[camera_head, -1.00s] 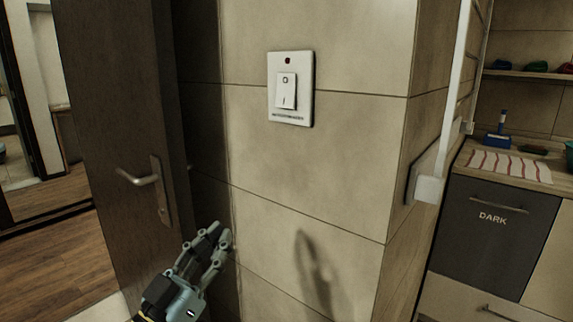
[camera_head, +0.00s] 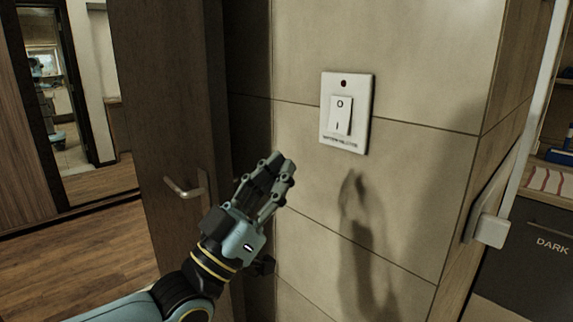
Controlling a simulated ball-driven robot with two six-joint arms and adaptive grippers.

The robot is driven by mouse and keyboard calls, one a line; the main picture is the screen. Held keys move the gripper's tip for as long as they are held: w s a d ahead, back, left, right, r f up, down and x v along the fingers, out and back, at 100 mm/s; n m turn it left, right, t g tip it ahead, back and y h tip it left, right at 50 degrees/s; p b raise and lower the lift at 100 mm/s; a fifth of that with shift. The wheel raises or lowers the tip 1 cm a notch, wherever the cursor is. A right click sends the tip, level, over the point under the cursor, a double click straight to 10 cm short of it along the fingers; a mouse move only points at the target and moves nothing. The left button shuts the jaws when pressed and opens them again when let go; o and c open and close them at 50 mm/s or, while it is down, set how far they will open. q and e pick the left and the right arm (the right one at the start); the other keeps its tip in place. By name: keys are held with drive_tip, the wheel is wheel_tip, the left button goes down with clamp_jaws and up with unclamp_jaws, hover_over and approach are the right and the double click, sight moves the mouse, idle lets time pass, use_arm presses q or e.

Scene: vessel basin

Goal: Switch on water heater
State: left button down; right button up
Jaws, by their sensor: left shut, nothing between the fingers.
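The water heater switch (camera_head: 346,112) is a white plate on the beige tiled wall, right of centre in the head view. Its rocker (camera_head: 340,116) carries a circle mark at the top and a line mark at the bottom. A small dark red lamp (camera_head: 344,83) sits above the rocker and looks unlit. My left gripper (camera_head: 283,164) is shut and empty. It points up, below and to the left of the switch, apart from it in the picture. My right gripper is not in view.
A dark door (camera_head: 172,120) with a metal handle (camera_head: 185,187) stands open at the left. A white bracket (camera_head: 490,230) juts from the wall corner at the right. A drawer marked DARK (camera_head: 540,255) lies beyond it. The wall around the switch is clear.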

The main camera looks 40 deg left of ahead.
sight(341, 115)
use_arm(q)
drive_tip(key=w+r+p, duration=0.1)
drive_tip(key=w, duration=0.2)
drive_tip(key=w+r, duration=0.1)
drive_tip(key=w, duration=0.2)
drive_tip(key=w+r+p, duration=0.1)
drive_tip(key=w+r, duration=0.1)
drive_tip(key=w, duration=0.1)
drive_tip(key=shift+w+d+r+p, duration=0.1)
drive_tip(key=shift+w+d+p, duration=0.05)
drive_tip(key=shift+d+p, duration=0.2)
drive_tip(key=shift+w, duration=0.3)
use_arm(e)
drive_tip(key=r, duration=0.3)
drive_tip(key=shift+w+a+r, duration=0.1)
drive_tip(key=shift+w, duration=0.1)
use_arm(q)
drive_tip(key=f+t+b, duration=0.1)
drive_tip(key=b, duration=0.2)
drive_tip(key=shift+w+b, duration=0.35)
drive_tip(key=shift+w, duration=0.05)
drive_tip(key=shift+r+p, duration=0.25)
drive_tip(key=shift+p, duration=0.15)
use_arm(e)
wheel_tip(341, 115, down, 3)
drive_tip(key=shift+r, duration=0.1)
use_arm(q)
drive_tip(key=shift+s, duration=0.1)
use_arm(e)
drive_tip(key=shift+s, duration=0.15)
